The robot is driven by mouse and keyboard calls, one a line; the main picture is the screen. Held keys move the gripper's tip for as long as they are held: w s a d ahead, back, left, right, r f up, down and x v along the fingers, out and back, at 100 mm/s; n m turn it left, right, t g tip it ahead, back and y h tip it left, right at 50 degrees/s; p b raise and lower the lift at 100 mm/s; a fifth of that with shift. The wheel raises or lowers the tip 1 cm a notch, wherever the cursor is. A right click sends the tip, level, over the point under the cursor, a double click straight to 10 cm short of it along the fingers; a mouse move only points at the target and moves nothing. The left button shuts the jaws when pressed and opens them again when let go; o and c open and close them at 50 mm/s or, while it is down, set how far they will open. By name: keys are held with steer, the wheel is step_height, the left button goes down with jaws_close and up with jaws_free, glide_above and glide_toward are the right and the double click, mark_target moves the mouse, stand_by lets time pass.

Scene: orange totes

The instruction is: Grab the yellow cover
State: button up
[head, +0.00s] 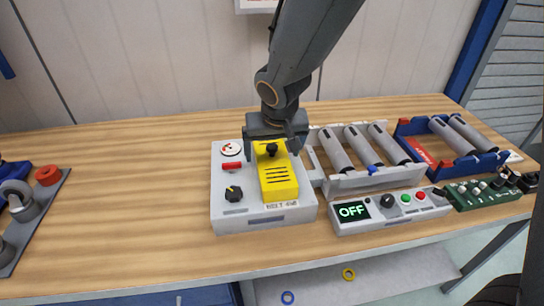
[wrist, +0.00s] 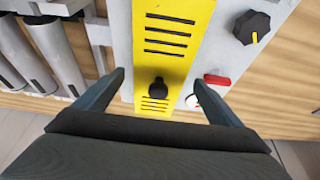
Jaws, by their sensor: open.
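The yellow cover (head: 278,181) lies on a light grey control box (head: 230,208) on the wooden bench. It has dark slots and a black knob near its far end. In the wrist view the yellow cover (wrist: 172,48) runs from the top edge to between my fingers, with its black knob (wrist: 157,87) between the fingertips. My gripper (head: 275,145) is at the far end of the cover, its fingers apart. In the wrist view my gripper (wrist: 160,80) is open, one finger on each side of the cover; contact cannot be told.
The box also carries a gauge (head: 231,149), a red switch (head: 232,166) and a black dial (head: 233,193). A grey rack of cylinders (head: 375,180) and an OFF display unit (head: 390,212) stand close to the right.

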mark_target(272, 157)
steer(key=shift+x, duration=1.2)
steer(key=shift+c, duration=0.4)
steer(key=c, duration=1.3)
